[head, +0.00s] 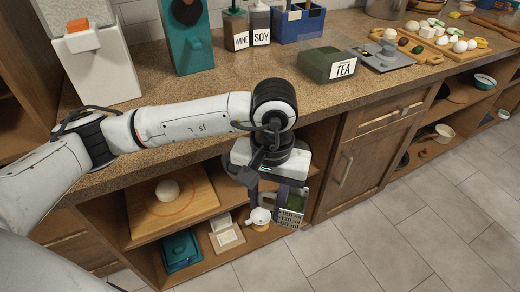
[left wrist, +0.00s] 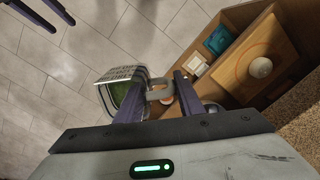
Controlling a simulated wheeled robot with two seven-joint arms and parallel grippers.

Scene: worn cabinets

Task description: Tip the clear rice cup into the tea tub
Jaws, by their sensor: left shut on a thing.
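The clear cup (head: 294,200) has a printed measuring scale and something green inside. It hangs in front of the open shelf, below the counter edge. My left gripper (head: 268,185) is shut on its handle. In the left wrist view the handle (left wrist: 160,94) lies between the fingers (left wrist: 158,92), with the cup body (left wrist: 127,97) beside it. The tea tub (head: 327,65) stands on the counter, above and to the right of the gripper. My right gripper's fingers (left wrist: 45,14) show apart at the left wrist view's top-left corner.
Wine and soy containers (head: 248,28) and a blue box (head: 298,22) stand behind the tub. A metal scale (head: 383,56) and a food board (head: 440,42) are to its right. The shelf below holds a wooden board (head: 150,207), a teal box (head: 182,250) and a small teapot (head: 258,218).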

